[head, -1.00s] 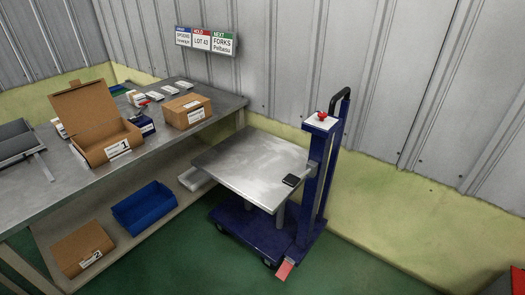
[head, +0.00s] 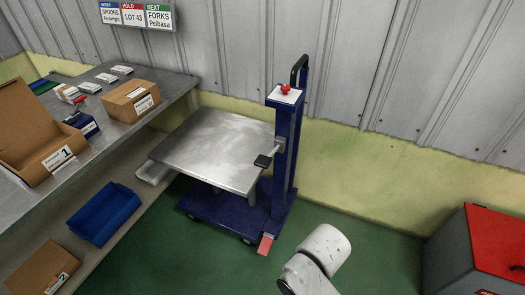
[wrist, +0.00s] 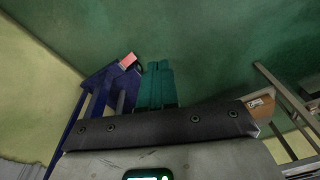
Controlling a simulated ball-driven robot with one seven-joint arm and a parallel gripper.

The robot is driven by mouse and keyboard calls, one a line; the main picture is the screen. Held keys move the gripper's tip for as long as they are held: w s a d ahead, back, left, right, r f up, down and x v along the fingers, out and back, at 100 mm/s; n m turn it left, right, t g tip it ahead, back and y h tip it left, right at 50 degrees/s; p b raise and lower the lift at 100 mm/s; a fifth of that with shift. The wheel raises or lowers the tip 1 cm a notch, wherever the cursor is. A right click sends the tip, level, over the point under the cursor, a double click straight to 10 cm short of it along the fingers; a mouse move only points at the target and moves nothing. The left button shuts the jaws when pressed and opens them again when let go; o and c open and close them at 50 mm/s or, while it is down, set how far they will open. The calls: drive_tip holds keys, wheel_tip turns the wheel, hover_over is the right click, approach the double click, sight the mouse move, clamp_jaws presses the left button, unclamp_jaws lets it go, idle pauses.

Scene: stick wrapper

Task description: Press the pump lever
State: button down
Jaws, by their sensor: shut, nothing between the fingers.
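The blue lift cart (head: 285,150) stands by the wall with its metal platform (head: 205,145) raised on legs. A red pedal (head: 266,245) sits low at the column's foot, and a red knob (head: 286,90) tops the column. In the wrist view, my gripper (wrist: 157,68) has its teal fingers together and empty, pointing over the green floor. The cart's blue frame and red pedal (wrist: 128,60) show left of the fingers, apart from them.
A workbench (head: 110,140) with boxes stands at the left, with a blue bin (head: 105,213) on its lower shelf. A grey cabinet with a red top (head: 490,240) stands at the right.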

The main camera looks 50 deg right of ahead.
drive_tip(key=w+d+r+n+y+p, duration=0.15)
drive_tip(key=w+r, duration=0.35)
drive_tip(key=w, duration=0.7)
drive_tip(key=w+d+r+n+p, duration=0.15)
drive_tip(key=w+r, duration=0.25)
drive_tip(key=w, duration=0.8)
drive_tip(key=w+d+r, duration=0.2)
drive_tip(key=d+r, duration=0.3)
drive_tip(key=w+d+r+h+p, duration=0.1)
drive_tip(key=w+d+r, duration=0.1)
drive_tip(key=d+r, duration=0.2)
drive_tip(key=w+d+r+n+g+h+p, duration=0.1)
drive_tip(key=w+d+r, duration=0.2)
drive_tip(key=d+r, duration=0.2)
drive_tip(key=d, duration=0.2)
drive_tip(key=shift+d+r, duration=0.3)
drive_tip(key=shift+d, duration=0.05)
drive_tip(key=shift+w, duration=0.1)
drive_tip(key=b, duration=0.7)
hover_over(263, 160)
wheel_tip(263, 160, down, 8)
drive_tip(key=shift+w+d+f, duration=0.1)
drive_tip(key=shift+f, duration=0.1)
drive_tip(key=shift+f+p, duration=0.8)
drive_tip(key=shift+f, duration=2.05)
drive_tip(key=shift+f, duration=0.1)
